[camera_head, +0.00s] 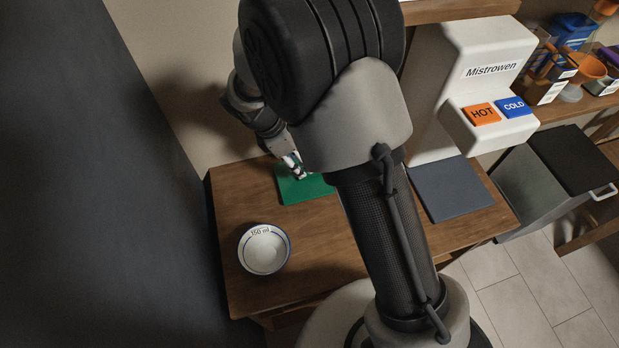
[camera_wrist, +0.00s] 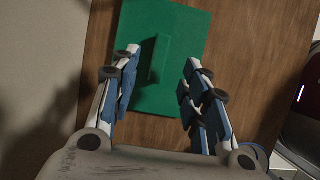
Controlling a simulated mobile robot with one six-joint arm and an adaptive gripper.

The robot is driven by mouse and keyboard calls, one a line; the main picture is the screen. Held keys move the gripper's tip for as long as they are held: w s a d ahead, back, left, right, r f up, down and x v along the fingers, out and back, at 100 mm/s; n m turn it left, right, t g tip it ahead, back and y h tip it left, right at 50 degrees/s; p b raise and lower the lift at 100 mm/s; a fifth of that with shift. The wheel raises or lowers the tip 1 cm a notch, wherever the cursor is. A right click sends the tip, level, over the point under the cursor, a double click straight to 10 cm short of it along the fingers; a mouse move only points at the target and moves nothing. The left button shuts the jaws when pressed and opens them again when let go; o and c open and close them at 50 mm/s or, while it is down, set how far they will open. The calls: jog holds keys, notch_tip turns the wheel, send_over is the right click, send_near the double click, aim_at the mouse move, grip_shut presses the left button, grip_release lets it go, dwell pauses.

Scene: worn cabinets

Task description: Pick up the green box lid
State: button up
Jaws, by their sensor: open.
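The green box lid (camera_head: 300,187) lies flat on the wooden counter, partly hidden behind my arm in the head view. In the wrist view the green lid (camera_wrist: 182,30) shows a raised green handle (camera_wrist: 157,60) in its middle. My gripper (camera_wrist: 161,68) is open, with one blue and white finger on each side of the handle and nothing held. In the head view my gripper (camera_head: 294,168) is over the lid. I cannot tell how high the fingertips are above the lid.
A white bowl (camera_head: 264,250) marked 150 ml stands on the wooden counter (camera_head: 238,190) near the front left. A white dispenser (camera_head: 455,62) with HOT and COLD buttons stands at the right, behind a dark grey pad (camera_head: 450,192). A dark wall or panel is at the left.

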jog(key=b+x, duration=0.2)
jog(key=x, duration=0.3)
jog(key=shift+w+a+f, duration=0.1)
jog(key=shift+f, duration=0.1)
jog(key=shift+r, duration=0.1)
grip_shut()
